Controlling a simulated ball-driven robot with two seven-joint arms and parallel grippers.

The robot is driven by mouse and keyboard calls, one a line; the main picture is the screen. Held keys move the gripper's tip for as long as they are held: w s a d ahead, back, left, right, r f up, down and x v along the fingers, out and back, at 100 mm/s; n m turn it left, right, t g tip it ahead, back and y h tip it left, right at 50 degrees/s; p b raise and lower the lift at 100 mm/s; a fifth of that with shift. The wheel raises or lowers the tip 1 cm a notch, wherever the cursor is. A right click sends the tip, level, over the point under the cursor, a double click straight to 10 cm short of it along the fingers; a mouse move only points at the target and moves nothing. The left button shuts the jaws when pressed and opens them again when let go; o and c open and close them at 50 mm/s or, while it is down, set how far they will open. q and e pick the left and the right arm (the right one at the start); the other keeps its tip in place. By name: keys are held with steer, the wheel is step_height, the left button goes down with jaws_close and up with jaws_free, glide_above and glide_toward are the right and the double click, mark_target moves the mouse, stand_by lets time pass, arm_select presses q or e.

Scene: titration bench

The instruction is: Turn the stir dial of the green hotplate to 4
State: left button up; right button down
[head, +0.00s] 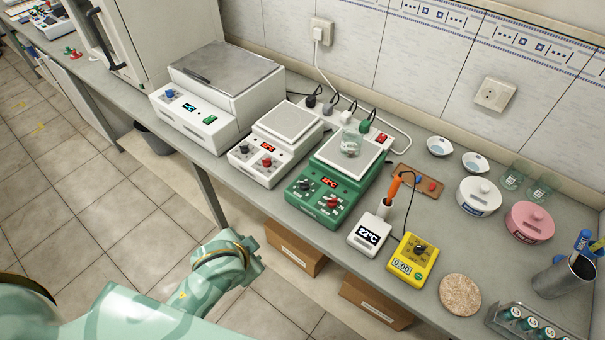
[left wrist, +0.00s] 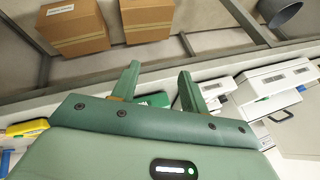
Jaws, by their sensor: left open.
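The green hotplate (head: 335,176) stands on the bench in the head view, with a small red-lit display and a glass beaker (head: 351,140) on its plate. Its front panel carries a black dial (head: 305,184) on the left and a red dial (head: 332,202) on the right. The dial markings are too small to read. My left gripper (left wrist: 158,85) is open and empty in the left wrist view. A green piece of the hotplate (left wrist: 154,100) shows between its fingers. In the head view my left arm ends in front of the bench edge, apart from the hotplate. My right gripper is not in view.
A white hotplate (head: 276,143) and a balance (head: 217,95) stand left of the green one. A white thermometer unit (head: 369,234) and a yellow timer (head: 411,261) stand to its right. Cardboard boxes (head: 295,247) lie under the bench. A cork mat (head: 460,294) lies farther right.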

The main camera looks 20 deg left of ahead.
arm_select(q)
steer(key=w+d+r+g+h, duration=0.1)
steer(key=w+d+r+h, duration=0.3)
steer(key=d, duration=0.5)
steer(key=w+d+r+g+h, duration=0.1)
steer(key=w+d+r, duration=0.45)
steer(key=d, duration=0.45)
step_height(320, 180, up, 8)
steer(key=n+g+y, duration=0.4)
steer(key=n, duration=0.6)
glide_above(304, 185)
steer(key=f+b, duration=0.1)
steer(key=f, duration=0.4)
steer(key=f+b, duration=0.2)
steer(key=f, duration=0.3)
steer(key=f+b, duration=0.2)
steer(key=f, duration=0.3)
steer(key=shift+w+f, duration=0.3)
steer(key=shift+w, duration=0.05)
